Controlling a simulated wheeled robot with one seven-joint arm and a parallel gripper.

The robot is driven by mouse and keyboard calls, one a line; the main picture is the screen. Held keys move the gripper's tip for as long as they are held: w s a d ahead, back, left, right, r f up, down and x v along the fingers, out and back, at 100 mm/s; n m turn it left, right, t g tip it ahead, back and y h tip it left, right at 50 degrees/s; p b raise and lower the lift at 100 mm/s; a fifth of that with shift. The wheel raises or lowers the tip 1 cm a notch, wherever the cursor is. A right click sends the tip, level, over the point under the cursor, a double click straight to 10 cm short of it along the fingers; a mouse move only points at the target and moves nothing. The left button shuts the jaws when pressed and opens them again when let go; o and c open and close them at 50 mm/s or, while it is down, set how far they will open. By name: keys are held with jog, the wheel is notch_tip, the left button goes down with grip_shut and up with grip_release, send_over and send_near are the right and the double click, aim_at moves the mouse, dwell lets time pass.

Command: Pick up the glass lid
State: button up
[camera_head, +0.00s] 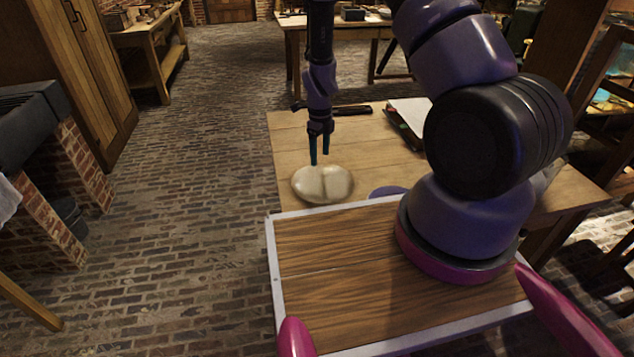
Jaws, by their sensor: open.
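A pale, whitish round piece (322,186), which looks like the glass lid, lies on the wooden table (292,139) near its left edge. A darker line or shadow crosses its middle. My gripper (320,158) points straight down over the far side of this piece. Its two fingers are apart with nothing between them. The fingertips are close to the pale piece, and I cannot tell whether they touch it.
A flat blue-purple round thing (388,192) lies to the right, partly hidden by my own body. A dark long object (352,110) and a white-topped book or paper stack (408,116) lie farther back. The table's left edge is close to the pale piece.

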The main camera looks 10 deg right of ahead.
aim_at(323, 170)
jog(key=shift+f, duration=0.95)
jog(key=f, duration=0.2)
jog(key=d+f, duration=0.1)
jog(key=f, duration=0.1)
jog(key=shift+s+f, duration=0.1)
jog(key=shift+s, duration=0.2)
jog(key=shift+f, duration=0.6)
grip_shut()
